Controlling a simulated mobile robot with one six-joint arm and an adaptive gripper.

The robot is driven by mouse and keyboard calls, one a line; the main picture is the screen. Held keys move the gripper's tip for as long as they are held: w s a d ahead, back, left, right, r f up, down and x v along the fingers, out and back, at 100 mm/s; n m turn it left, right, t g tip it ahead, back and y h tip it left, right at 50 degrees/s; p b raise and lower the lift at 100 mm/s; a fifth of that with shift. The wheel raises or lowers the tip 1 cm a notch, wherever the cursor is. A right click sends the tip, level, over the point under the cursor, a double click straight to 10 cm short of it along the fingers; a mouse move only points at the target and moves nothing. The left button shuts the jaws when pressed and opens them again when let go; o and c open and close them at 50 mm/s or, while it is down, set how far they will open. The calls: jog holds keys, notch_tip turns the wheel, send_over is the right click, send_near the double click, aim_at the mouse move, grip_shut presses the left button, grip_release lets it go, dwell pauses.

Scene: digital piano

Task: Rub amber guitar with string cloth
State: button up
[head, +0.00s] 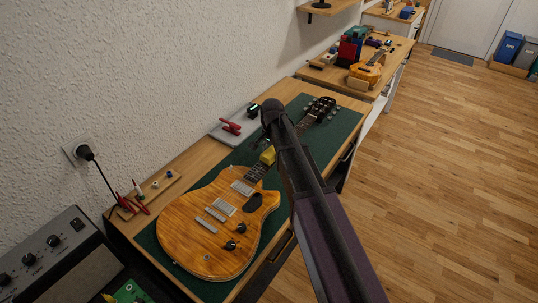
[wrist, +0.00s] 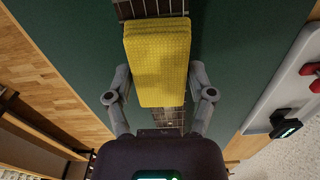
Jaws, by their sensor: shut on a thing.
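The amber guitar (head: 206,228) lies face up on a green mat (head: 170,268) on the workbench, its neck running to the upper right. A yellow cloth (wrist: 158,62), folded into a block, is between the fingers of my gripper (wrist: 158,80) in the wrist view. The gripper is shut on it, over the guitar neck. The fretboard (wrist: 150,8) shows beyond and below the cloth. In the head view the cloth (head: 267,156) appears at the neck near the body. My arm covers part of the neck there. Whether the cloth touches the strings, I cannot tell.
A light tray (head: 233,127) with red-handled tools lies beside the neck by the wall. An amplifier (head: 50,255) stands at lower left. Small tools and a wooden strip (head: 152,188) lie at the bench's left edge. Another bench (head: 340,75) with a smaller guitar stands farther back.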

jog(key=shift+w+d, duration=0.2)
jog(key=shift+w, duration=0.1)
jog(key=shift+w+d+f, duration=0.1)
jog(key=shift+w+d, duration=0.4)
jog(key=shift+w, duration=0.2)
jog(key=shift+w+d+f, duration=0.1)
jog(key=shift+w+d, duration=0.4)
jog(key=shift+w, duration=0.2)
jog(key=shift+w+d+r, duration=0.1)
jog(key=shift+w+d, duration=0.45)
jog(key=shift+w, duration=0.15)
jog(key=shift+w+d, duration=0.5)
jog(key=shift+w, duration=0.2)
jog(key=shift+w+d, duration=0.5)
jog(key=shift+w, duration=0.25)
jog(key=shift+w+d, duration=0.5)
jog(key=shift+w, duration=0.2)
jog(key=shift+s+a+f+b, duration=0.1)
jog(key=shift+s+f+b, duration=0.1)
jog(key=shift+b, duration=0.1)
jog(key=shift+s+a, duration=0.5)
jog(key=shift+s, duration=0.15)
jog(key=shift+s+a, duration=0.45)
jog(key=shift+s, duration=0.2)
